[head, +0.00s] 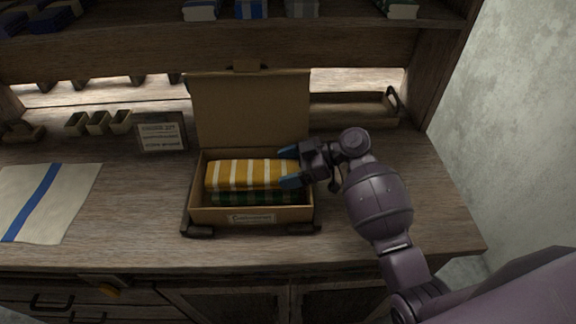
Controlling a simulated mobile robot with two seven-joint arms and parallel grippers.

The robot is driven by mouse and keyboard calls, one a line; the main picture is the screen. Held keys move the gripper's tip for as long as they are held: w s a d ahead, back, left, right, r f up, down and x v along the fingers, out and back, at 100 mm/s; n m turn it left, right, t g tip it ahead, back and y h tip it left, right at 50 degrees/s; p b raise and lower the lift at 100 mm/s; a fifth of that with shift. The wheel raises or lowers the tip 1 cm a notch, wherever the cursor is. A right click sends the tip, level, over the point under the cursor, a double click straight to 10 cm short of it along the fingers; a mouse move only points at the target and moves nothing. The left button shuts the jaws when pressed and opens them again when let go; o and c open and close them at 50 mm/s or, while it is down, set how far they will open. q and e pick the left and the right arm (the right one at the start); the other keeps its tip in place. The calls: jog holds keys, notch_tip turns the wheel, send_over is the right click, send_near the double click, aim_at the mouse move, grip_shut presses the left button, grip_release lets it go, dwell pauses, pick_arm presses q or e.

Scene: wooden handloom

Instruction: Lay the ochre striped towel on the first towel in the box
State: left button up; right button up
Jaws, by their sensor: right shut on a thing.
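The ochre striped towel (240,174), folded with white stripes, is inside the open cardboard box (210,214). It lies over a green folded towel (238,198), whose front edge shows below it. My right gripper (289,168) reaches in from the right and is shut on the right end of the ochre towel, its blue fingertips at the towel's upper and lower sides. Whether the ochre towel rests fully on the green one cannot be told. My left gripper is not in view.
The box's lid (250,108) stands open at the back. A small sign (161,136) and small wooden blocks (98,123) stand to the left. A white cloth with a blue stripe (70,190) lies at far left. A wooden tray (350,108) is behind my right arm. The worktop between cloth and box is clear.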

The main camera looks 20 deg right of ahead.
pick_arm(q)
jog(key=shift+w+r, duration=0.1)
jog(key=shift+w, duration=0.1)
pick_arm(e)
jog(key=o, duration=0.9)
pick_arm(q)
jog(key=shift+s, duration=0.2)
pick_arm(e)
jog(key=v, duration=1.1)
jog(key=shift+w+a+r, duration=0.1)
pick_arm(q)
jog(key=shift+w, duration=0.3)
